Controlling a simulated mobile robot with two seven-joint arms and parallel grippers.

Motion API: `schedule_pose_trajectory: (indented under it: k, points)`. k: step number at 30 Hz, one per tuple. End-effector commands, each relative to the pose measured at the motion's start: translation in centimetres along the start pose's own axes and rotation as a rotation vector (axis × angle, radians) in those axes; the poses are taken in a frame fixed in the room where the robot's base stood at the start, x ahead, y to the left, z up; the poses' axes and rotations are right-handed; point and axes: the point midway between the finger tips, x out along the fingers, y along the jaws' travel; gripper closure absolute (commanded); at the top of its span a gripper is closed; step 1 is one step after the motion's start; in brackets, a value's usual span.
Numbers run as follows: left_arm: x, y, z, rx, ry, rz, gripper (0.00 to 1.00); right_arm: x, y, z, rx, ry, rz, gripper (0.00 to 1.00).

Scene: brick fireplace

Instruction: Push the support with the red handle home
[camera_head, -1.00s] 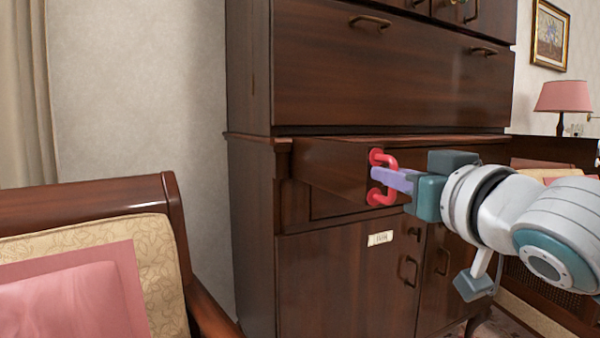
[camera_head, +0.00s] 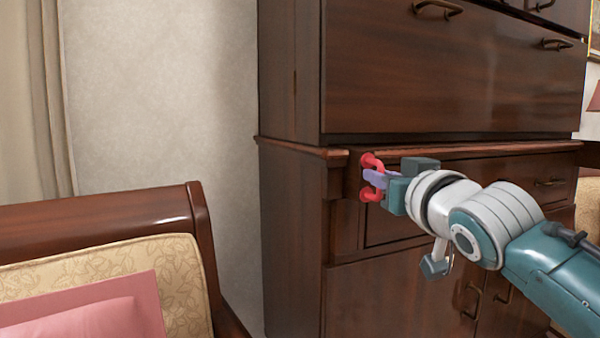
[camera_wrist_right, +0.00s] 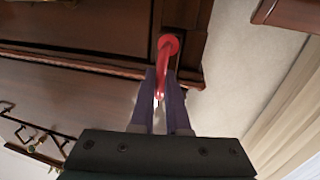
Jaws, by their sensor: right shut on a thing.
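The red handle (camera_head: 370,159) is at the front end of the dark wooden support (camera_head: 352,178), at the upper left of the cabinet's lower section. Little of the support shows outside the cabinet front in the head view; I cannot tell if it is fully flush. My right gripper (camera_head: 374,179) is shut on the red handle, its purple fingers around the bar. In the right wrist view the red handle (camera_wrist_right: 166,46) runs between the two fingers (camera_wrist_right: 160,82). My left gripper is in neither view.
The dark wooden cabinet (camera_head: 440,80) fills the middle and right. A closed drawer with a brass handle (camera_head: 550,182) sits right of the support. A sofa with a pink cushion (camera_head: 90,310) stands at the lower left, in front of the plain wall (camera_head: 160,90).

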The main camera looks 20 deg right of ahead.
Motion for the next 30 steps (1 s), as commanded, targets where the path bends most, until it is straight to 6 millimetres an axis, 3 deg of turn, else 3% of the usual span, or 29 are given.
schedule_pose_trajectory:
  k: [9,10,18,26,30]
  points:
    - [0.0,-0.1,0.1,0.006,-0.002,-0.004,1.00,0.0,0.0,0.0,0.000,0.001,0.000,1.00]
    - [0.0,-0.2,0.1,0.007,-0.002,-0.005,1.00,0.0,0.0,0.0,0.000,0.001,0.000,0.84]
    - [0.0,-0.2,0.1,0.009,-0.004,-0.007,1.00,0.0,0.0,0.0,0.000,0.001,0.000,0.57]
    - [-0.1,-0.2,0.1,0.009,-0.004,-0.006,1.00,-0.2,0.0,0.0,0.000,0.001,0.000,0.57]
    - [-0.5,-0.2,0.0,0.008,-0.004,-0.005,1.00,-1.4,0.0,-0.1,0.000,-0.001,-0.001,0.57]
